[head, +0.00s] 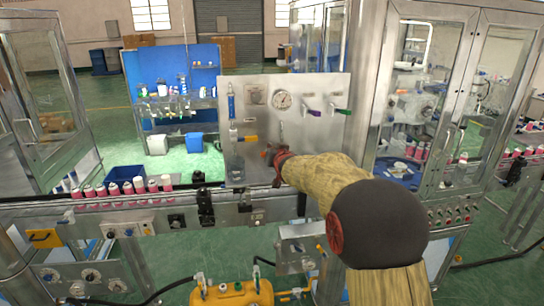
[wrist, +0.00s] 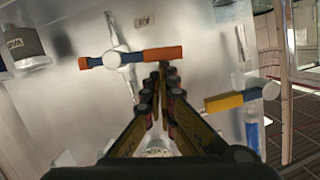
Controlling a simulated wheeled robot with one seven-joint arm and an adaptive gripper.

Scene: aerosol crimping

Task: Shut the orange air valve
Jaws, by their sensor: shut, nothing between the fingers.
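The orange air valve shows in the wrist view as an orange lever handle (wrist: 158,54) with a blue middle part. It lies roughly level in the picture, across a pale pipe (wrist: 124,68) on the metal panel. My gripper (wrist: 160,70) is shut and empty, with its tips just below the lever's right half; I cannot tell whether they touch it. In the head view my gripper (head: 274,156) is at the lower middle of the panel and hides most of the orange valve; a small orange bit (head: 264,154) shows at its left.
A yellow-handled valve (wrist: 224,101) is close by, right of my fingers in the wrist view. Red-and-white cans (head: 127,188) stand in a row at left.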

